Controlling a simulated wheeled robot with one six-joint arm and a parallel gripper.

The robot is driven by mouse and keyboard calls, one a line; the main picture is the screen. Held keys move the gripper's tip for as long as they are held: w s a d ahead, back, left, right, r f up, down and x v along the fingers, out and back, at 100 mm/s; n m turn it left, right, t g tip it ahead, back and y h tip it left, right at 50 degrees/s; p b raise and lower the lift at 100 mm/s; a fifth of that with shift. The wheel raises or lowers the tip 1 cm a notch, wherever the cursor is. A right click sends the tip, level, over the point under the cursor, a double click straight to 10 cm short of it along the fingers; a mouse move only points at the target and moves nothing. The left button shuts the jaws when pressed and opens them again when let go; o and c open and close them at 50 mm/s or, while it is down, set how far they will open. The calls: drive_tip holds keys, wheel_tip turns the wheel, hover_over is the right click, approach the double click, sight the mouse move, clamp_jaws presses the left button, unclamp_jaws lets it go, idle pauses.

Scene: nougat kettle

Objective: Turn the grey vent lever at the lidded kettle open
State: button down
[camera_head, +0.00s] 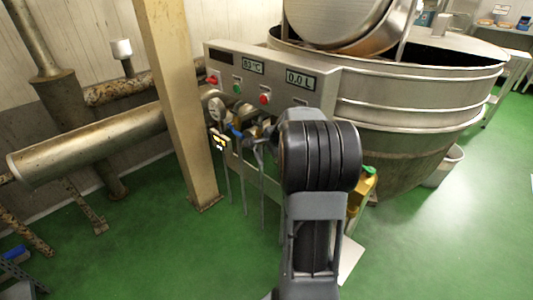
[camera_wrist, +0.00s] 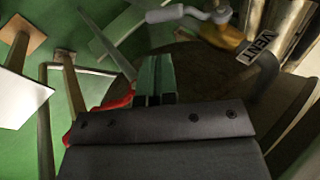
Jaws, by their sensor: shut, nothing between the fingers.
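The VENT label (camera_wrist: 257,48) shows at the upper right of the wrist view. Beside it is a brass-yellow valve body (camera_wrist: 226,38) with a grey lever (camera_wrist: 180,13) that reaches left across the top of the picture. My gripper (camera_wrist: 154,72) is shut and empty, and its fingertips are below the lever in the picture, apart from it. In the head view the large steel kettle (camera_head: 400,115) stands at the upper right. My arm hides part of the valves in front of it, and I cannot make out the vent lever there.
A red handle (camera_wrist: 112,104) lies close left of my fingers. A control panel (camera_head: 270,80) sits above several pipes and a blue handle (camera_head: 237,131). A beige post (camera_head: 178,100) stands left of them. The green floor (camera_head: 440,230) is open at the right.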

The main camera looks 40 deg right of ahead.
sight(261, 160)
drive_tip(key=b+x, duration=0.2)
drive_tip(key=x, duration=0.5)
drive_tip(key=shift+w+f, duration=0.15)
drive_tip(key=shift+f, duration=0.25)
drive_tip(key=shift+x, duration=0.85)
drive_tip(key=shift+d+f, duration=0.1)
drive_tip(key=shift+d, duration=0.05)
drive_tip(key=shift+w+f+b, duration=0.1)
drive_tip(key=shift+b, duration=0.2)
